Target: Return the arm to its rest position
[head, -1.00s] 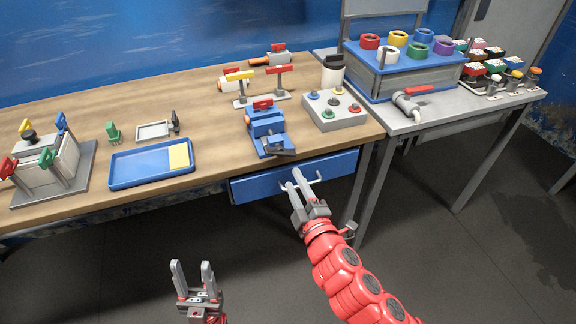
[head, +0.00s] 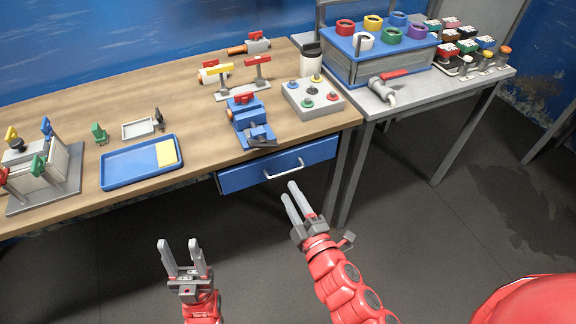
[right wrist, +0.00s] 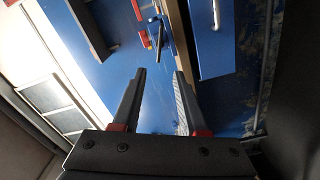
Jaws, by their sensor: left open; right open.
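My right gripper (head: 293,200) is open and empty, in front of and a little below the blue drawer (head: 240,178) under the wooden bench. Its fingertips are apart from the drawer's handle (head: 284,170). In the right wrist view its two fingers (right wrist: 160,76) stand apart with nothing between them, and a pale handle on a blue surface shows at the upper right. My left gripper (head: 182,246) is open and empty, pointing up over the dark floor at the lower left.
The wooden bench (head: 80,95) carries a blue tray (head: 112,184), a blue vise-like device (head: 250,118) and a button box (head: 325,108). A grey side table (head: 440,95) with a blue-topped rack stands at the right. The floor in front is clear.

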